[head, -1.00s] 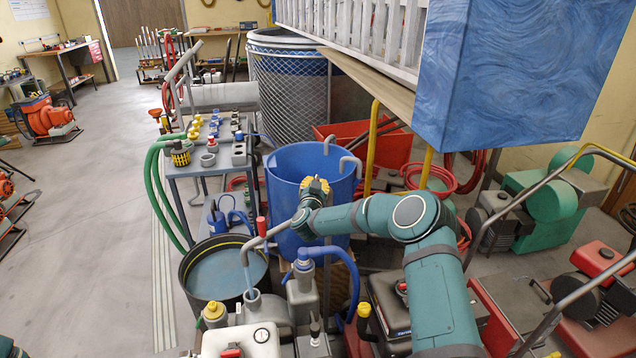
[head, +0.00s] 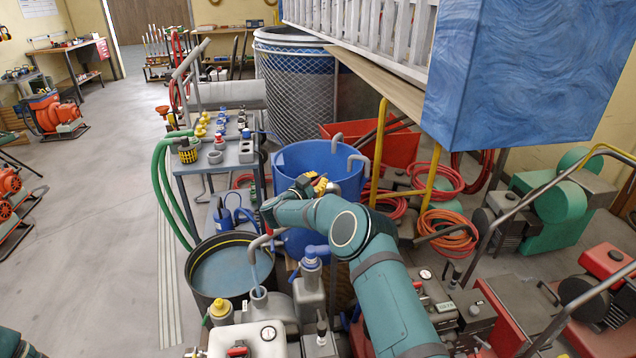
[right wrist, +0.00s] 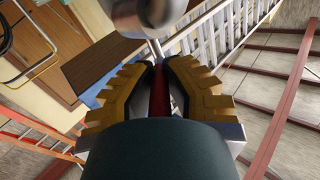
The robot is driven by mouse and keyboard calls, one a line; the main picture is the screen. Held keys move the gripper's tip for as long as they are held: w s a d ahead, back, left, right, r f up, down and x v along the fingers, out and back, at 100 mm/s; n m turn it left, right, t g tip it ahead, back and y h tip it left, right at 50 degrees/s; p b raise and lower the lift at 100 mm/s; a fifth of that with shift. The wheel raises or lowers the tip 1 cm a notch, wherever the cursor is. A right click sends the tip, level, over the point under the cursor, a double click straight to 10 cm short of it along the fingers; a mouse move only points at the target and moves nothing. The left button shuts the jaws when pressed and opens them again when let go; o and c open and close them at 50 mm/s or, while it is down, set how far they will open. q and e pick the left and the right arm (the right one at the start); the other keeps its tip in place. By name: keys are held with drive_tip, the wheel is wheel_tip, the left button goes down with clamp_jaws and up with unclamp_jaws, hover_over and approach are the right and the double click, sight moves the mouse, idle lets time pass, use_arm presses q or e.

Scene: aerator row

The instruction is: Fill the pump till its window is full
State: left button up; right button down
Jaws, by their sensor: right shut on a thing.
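The pump (head: 285,316) is grey and stands at the bottom centre of the head view, with an upright filling neck (head: 258,296). A bent grey pipe (head: 264,241) ends above the neck. A pale bluish streak (head: 253,270), which looks like water, runs from it to the neck. A small round white face (head: 268,333) shows on the front tank; its level is too small to read. My right gripper (head: 319,184) is beside the blue barrel, partly hidden by my arm. In the right wrist view its yellow fingers (right wrist: 160,80) are shut on a red handle (right wrist: 160,97). My left gripper is out of view.
A black tub of water (head: 232,268) stands left of the pump, and a blue barrel (head: 305,160) behind it. A grey bench (head: 190,168) holds small fittings. A blue tank (head: 520,75) overhangs at upper right. Machines and orange hoses (head: 448,235) crowd the right; the left floor is open.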

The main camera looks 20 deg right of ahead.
drive_tip(key=shift+r, duration=0.25)
drive_tip(key=c, duration=0.9)
unclamp_jaws()
drive_tip(key=shift+c, duration=0.2)
drive_tip(key=shift+f, duration=0.1)
drive_tip(key=v, duration=1.2)
